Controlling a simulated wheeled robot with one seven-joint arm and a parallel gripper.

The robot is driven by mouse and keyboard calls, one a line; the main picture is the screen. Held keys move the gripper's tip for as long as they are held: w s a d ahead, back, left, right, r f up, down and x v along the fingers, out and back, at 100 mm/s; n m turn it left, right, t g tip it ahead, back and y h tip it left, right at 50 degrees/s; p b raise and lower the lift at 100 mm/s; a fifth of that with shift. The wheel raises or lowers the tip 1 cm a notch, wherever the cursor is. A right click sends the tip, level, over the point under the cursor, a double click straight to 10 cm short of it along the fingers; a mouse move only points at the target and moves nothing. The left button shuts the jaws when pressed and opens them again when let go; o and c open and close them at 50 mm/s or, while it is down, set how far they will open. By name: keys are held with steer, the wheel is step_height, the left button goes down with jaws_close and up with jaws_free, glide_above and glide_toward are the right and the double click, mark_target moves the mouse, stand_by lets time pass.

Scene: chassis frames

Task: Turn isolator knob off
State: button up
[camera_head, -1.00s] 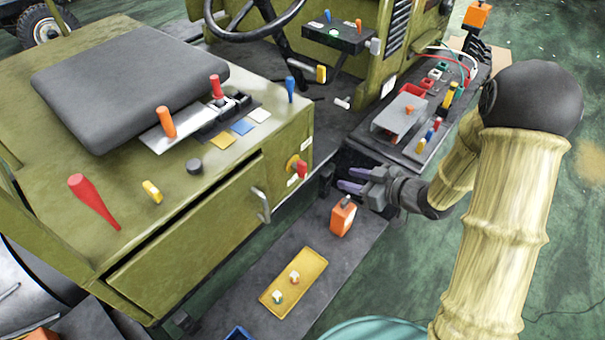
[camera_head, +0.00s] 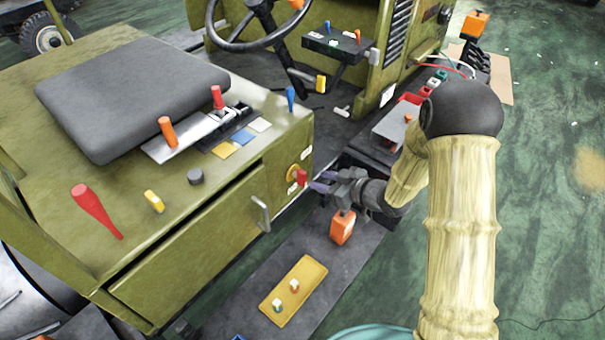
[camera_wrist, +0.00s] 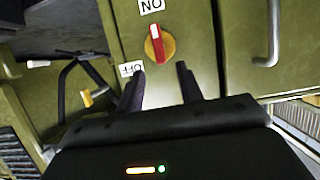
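The isolator knob (camera_head: 299,176) is red on a round yellow plate, on the side face of the olive green seat box. In the wrist view the knob (camera_wrist: 156,40) has its red handle along the line toward the ON label (camera_wrist: 151,5). The OFF label (camera_wrist: 131,69) sits to the lower left of the knob. My gripper (camera_head: 319,181) is just right of the knob in the head view. In the wrist view my gripper (camera_wrist: 160,75) has its two dark fingers apart, with nothing between them, short of the knob.
A silver handle (camera_head: 261,214) sticks out of the box's front panel, left of the knob. An orange box (camera_head: 342,227) stands below my gripper. A yellow tray (camera_head: 293,291) lies on the dark step. A crowded dark shelf is behind my arm.

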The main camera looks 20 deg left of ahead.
mark_target(306, 176)
steer(key=p+x, duration=0.1)
steer(key=x, duration=0.7)
steer(key=shift+a+f, duration=0.15)
jaws_close()
